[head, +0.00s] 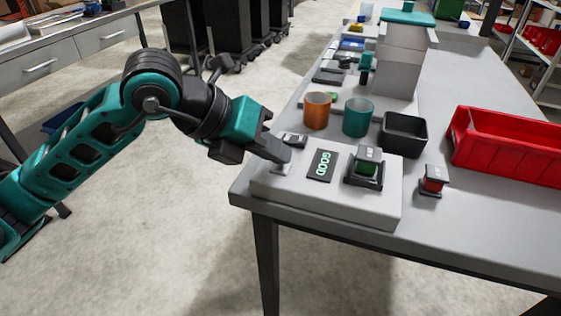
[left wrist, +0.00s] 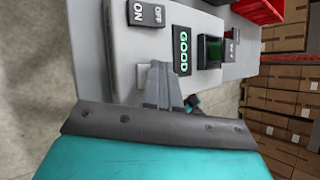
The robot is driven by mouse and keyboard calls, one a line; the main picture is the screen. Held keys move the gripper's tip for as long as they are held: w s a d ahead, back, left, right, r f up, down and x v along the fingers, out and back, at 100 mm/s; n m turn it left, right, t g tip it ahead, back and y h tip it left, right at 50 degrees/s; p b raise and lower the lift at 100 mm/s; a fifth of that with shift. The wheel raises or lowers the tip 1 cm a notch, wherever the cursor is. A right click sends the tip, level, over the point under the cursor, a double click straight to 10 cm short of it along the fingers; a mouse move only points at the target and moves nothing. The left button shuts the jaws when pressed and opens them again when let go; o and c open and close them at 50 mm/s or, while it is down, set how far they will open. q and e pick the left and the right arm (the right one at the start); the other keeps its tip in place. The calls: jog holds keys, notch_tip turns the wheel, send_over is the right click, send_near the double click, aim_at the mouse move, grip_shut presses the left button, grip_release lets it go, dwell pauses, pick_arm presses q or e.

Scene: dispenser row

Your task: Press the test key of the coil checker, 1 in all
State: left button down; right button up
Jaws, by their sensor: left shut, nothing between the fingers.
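The coil checker (head: 330,203) is a pale grey box on the near corner of the table. Its dark display (head: 322,165) shows GOOD in green, also in the left wrist view (left wrist: 182,50). A green coil (head: 367,168) sits in the black holder at its right. A rocker switch marked ON and OFF (left wrist: 148,12) is on its top. My left gripper (head: 287,158) is shut and empty, its fingertips down at the checker's left end, by a small pale key (head: 281,169). The fingers partly hide the key, so I cannot tell whether they touch it. My right gripper is out of view.
A red coil piece (head: 433,181) stands right of the checker. Behind are an orange cup (head: 317,111), a teal cup (head: 358,117), a black bin (head: 404,134) and a red bin (head: 508,146). Grey dispensers (head: 398,72) stand farther back. The floor to the left is clear.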

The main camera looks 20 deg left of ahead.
aim_at(274, 166)
pick_arm(q)
jog(key=shift+r+p, duration=0.7)
jog(key=shift+r, duration=0.25)
notch_tip(274, 166, up, 5)
jog(key=p, duration=0.3)
jog(key=shift+p, duration=0.35)
dwell(0.4)
